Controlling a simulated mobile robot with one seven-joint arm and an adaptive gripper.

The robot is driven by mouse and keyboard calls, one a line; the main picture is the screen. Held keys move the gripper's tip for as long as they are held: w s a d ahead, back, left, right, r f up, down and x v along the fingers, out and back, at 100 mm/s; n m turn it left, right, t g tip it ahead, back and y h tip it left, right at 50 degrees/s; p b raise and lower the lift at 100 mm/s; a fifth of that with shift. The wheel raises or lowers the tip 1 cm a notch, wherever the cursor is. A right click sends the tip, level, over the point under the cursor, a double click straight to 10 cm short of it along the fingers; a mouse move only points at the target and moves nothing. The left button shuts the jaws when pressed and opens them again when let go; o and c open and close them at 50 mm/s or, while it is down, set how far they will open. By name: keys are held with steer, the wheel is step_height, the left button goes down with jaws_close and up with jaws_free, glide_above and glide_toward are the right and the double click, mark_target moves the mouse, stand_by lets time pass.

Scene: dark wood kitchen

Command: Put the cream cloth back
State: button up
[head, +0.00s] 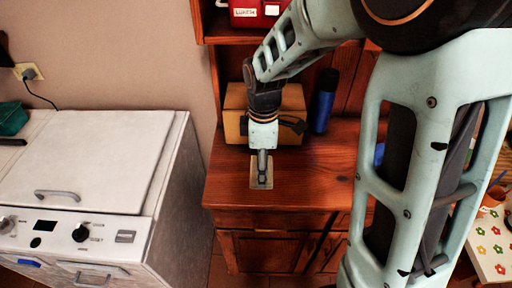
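A small cream-tan rectangular piece that looks like the cream cloth (254,180) lies flat on the dark wood cabinet top (225,190), near its front edge. My gripper (262,180) points down right over it, and its fingers cover the middle of the cloth. The fingers show as one narrow dark shape, so I cannot tell whether they are open or shut. I also cannot tell whether they touch the cloth or hold it.
A tan box (236,108) and a blue cylinder (322,108) stand behind my gripper on the cabinet top. A red box (250,14) sits on a shelf above. A white stove (95,165) stands left. The cabinet top left of the cloth is clear.

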steer(key=w+f, duration=0.1)
steer(key=w+f+b, duration=0.1)
steer(key=f, duration=0.1)
steer(key=w+a+f+b, duration=0.1)
steer(key=shift+f, duration=0.15)
steer(key=f+b, duration=0.2)
steer(key=f, duration=0.1)
steer(key=shift+w+a, duration=0.15)
steer(key=shift+w, duration=0.15)
steer(key=shift+f+b, duration=0.3)
steer(key=shift+b, duration=0.15)
steer(key=shift+f, duration=0.2)
steer(key=o, duration=1.1)
steer(key=shift+r, duration=0.1)
